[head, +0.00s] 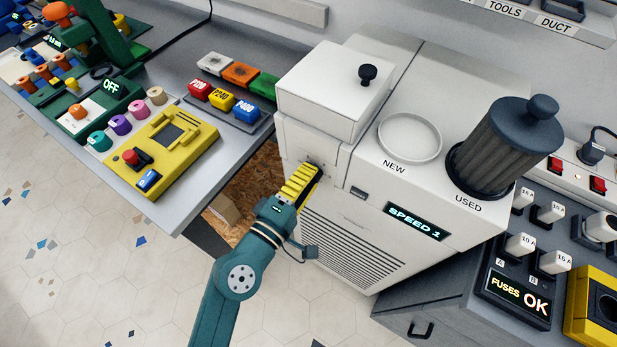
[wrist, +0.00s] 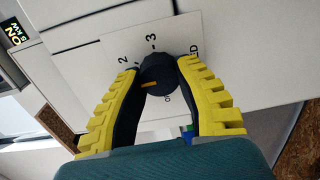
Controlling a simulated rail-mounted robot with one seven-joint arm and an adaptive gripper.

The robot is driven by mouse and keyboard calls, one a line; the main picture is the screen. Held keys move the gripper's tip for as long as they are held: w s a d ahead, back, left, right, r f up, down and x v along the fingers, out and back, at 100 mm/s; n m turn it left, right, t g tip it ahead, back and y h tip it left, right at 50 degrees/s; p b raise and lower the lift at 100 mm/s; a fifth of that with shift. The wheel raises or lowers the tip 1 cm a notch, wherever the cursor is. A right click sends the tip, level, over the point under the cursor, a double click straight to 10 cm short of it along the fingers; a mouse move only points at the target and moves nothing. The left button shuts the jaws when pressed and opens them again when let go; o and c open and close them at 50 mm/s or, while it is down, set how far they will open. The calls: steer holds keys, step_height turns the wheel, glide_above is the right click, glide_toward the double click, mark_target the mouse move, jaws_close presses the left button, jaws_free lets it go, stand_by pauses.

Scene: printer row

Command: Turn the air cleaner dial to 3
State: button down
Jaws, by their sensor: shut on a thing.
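The white air cleaner (head: 350,245) stands in the middle of the head view. Its display (head: 415,221) reads SPEED 1. In the wrist view its dark round dial (wrist: 158,68) has an orange pointer line slanting toward the lower left. The marks 2 (wrist: 124,60) and 3 (wrist: 152,40) show on the plate above the dial, and the pointer is at neither. My gripper (head: 314,168), with yellow ribbed fingers, reaches the front left of the cleaner. In the wrist view its fingers are shut on the dial, one on each side. The gripper hides the dial in the head view.
A filter marked USED (head: 505,145) stands on the cleaner's top beside an empty ring marked NEW (head: 410,137). A grey bench (head: 200,195) with a yellow device (head: 170,150) is close on the left. A fuse panel (head: 515,290) stands to the right.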

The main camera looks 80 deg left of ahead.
steer(key=shift+w+f+m+b, duration=0.1)
steer(key=shift+m+b, duration=3.9)
steer(key=shift+m, duration=5.1)
steer(key=c, duration=0.6)
jaws_free()
